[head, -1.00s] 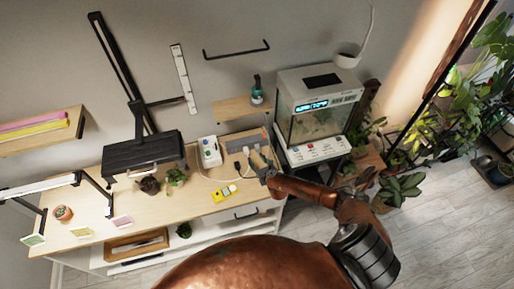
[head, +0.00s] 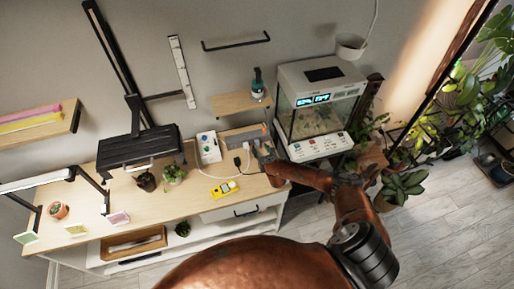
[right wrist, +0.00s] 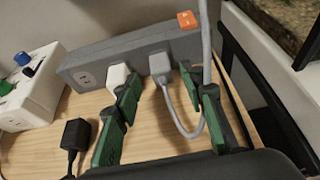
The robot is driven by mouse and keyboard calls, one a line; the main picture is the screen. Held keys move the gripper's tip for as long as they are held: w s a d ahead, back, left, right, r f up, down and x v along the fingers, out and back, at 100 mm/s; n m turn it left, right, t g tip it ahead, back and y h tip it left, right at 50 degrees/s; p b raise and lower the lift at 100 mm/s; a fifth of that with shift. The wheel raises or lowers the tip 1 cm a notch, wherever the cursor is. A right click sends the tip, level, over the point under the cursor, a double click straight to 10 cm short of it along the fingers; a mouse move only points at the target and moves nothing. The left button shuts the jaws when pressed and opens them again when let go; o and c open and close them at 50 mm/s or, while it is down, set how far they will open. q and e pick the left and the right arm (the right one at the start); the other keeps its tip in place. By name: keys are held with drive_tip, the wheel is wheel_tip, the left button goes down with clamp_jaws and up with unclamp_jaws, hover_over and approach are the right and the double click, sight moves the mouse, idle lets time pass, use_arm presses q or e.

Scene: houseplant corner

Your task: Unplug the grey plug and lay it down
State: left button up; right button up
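The grey plug (right wrist: 160,66) sits in the grey power strip (right wrist: 95,70) in the right wrist view. Its grey cable (right wrist: 180,126) loops down and back up past the right-hand finger. The strip also shows in the head view (head: 246,135), but the plug is too small to make out there. My right gripper (right wrist: 161,80) is open, with one green-padded finger on each side of the grey plug and its cable. I cannot tell whether a finger touches it. The gripper (head: 262,150) is at the strip's front in the head view. My left gripper is not in view.
A white plug (right wrist: 118,77) sits in the strip close to the left finger. A black plug (right wrist: 76,134) lies on the wooden top. A white box with knobs (right wrist: 32,90) stands left. The fish tank (head: 318,112) is right of the strip. A yellow device (head: 224,189) lies in front.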

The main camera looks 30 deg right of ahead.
sight(259, 146)
drive_tip(key=shift+b+x, duration=1.1)
drive_tip(key=shift+x, duration=1.2)
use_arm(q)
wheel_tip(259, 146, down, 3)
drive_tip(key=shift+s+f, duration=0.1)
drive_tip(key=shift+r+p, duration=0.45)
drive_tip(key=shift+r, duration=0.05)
use_arm(e)
drive_tip(key=shift+c, duration=0.2)
clamp_jaws()
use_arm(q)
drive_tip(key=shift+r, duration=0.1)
use_arm(e)
drive_tip(key=shift+s, duration=0.15)
